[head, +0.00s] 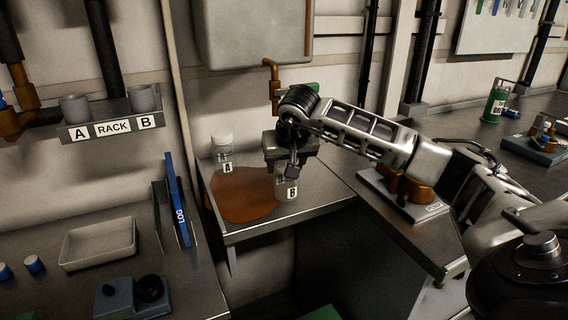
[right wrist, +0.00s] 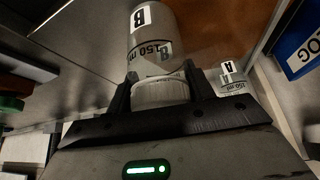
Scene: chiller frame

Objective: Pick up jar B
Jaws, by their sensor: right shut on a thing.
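Jar B (head: 287,188) stands on the metal shelf at its front, with its "B" label facing me. My right gripper (head: 287,168) is above it, shut on its top. In the right wrist view, jar B (right wrist: 152,42) has its white lid (right wrist: 160,93) between the two dark fingers (right wrist: 158,90). I cannot tell whether its base touches the shelf. Jar A (head: 224,153), clear with a pale lid, stands behind and to the left. It also shows in the right wrist view (right wrist: 231,82). My left gripper is not in view.
A brown spill-like patch (head: 240,204) covers part of the shelf (head: 325,190). The rack (head: 112,128) with A and B cups is at upper left. A blue log binder (head: 178,205), white tray (head: 98,243) and dark blue device (head: 131,296) are at lower left.

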